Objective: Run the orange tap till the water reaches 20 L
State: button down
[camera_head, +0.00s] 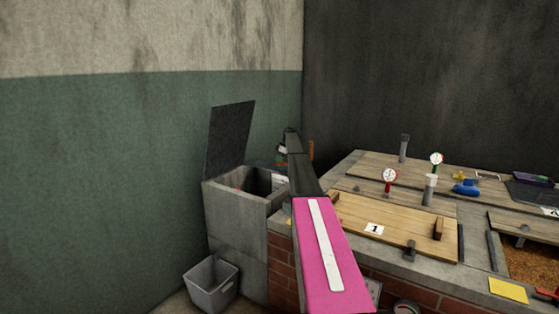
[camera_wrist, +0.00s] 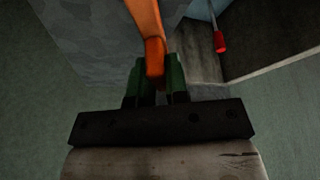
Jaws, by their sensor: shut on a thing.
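In the wrist view, an orange bar (camera_wrist: 147,25), which looks like the lever of the orange tap, comes down from the top edge. My gripper (camera_wrist: 158,88) has its two green fingers on either side of the bar's lower end and is shut on it. In the head view, my pink and black arm reaches toward the back corner, and my gripper is small and mostly hidden there. An upright orange piece (camera_head: 311,150) shows just right of the arm; I cannot tell if it is the same part. No water or 20 L mark can be made out.
A grey bin (camera_head: 235,215) with a raised lid (camera_head: 229,140) stands left of my arm. A small bucket (camera_head: 211,284) is on the floor. A wooden lid marked 1 (camera_head: 360,215) and red (camera_head: 390,177) and green (camera_head: 437,160) dials are right. The wrist view shows a red-tipped rod (camera_wrist: 220,42).

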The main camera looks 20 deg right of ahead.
jog(key=shift+s+a+n, duration=0.1)
jog(key=shift+s+n, duration=0.3)
jog(key=shift+n, duration=0.1)
jog(key=c, duration=1.1)
grip_release()
jog(key=shift+r, duration=0.15)
jog(key=v, duration=1)
jog(key=shift+w+r, duration=0.1)
jog(key=shift+r, duration=0.2)
